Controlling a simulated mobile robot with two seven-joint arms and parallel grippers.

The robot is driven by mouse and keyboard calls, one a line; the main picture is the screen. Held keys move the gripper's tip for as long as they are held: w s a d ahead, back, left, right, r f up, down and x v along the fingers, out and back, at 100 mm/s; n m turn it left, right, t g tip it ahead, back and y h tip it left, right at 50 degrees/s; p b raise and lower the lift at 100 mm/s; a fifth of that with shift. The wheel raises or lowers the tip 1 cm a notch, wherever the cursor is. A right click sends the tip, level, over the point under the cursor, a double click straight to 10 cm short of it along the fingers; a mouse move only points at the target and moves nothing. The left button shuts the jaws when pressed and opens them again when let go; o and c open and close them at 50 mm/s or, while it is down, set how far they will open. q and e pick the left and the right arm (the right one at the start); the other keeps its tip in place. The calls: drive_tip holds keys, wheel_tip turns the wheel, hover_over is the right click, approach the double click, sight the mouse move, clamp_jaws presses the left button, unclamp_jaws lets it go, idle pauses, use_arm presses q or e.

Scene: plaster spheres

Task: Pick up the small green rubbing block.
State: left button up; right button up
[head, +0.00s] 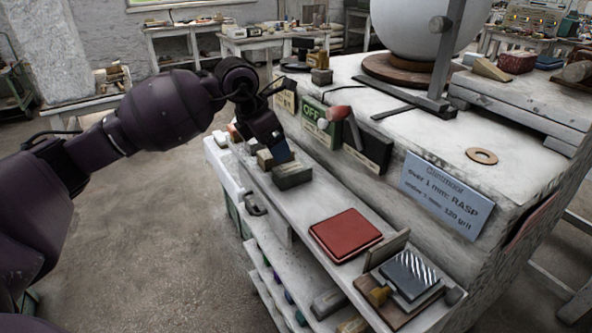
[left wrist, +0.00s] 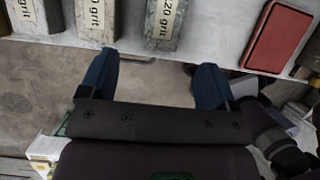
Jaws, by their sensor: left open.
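My right gripper is not in view.
A red pad (head: 345,234) and a tray with a striped plate (head: 409,274) lie further along the shelf. Signs, including a green OFF sign (head: 320,122), stand against the bench side behind it. A lower shelf (head: 270,285) holds small items. Open floor (head: 150,250) lies left.

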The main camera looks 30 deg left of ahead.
sight(289, 168)
use_arm(q)
drive_tip(key=x, duration=0.4)
drive_tip(key=shift+s+d+f, duration=0.1)
drive_tip(key=shift+w+d+f+b, duration=0.2)
drive_tip(key=shift+f+b, duration=0.15)
drive_tip(key=shift+f, duration=0.2)
drive_tip(key=x, duration=0.4)
drive_tip(key=shift+w+d+f+b, duration=0.15)
drive_tip(key=shift+w+f+b, duration=0.05)
drive_tip(key=shift+b, duration=0.15)
drive_tip(key=shift+r, duration=0.1)
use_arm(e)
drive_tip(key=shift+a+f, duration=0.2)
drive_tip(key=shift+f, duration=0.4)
use_arm(q)
drive_tip(key=c, duration=1.2)
drive_tip(key=shift+r, duration=0.5)
drive_tip(key=shift+c, duration=0.2)
wheel_tip(289, 168, up, 19)
drive_tip(key=p, duration=0.2)
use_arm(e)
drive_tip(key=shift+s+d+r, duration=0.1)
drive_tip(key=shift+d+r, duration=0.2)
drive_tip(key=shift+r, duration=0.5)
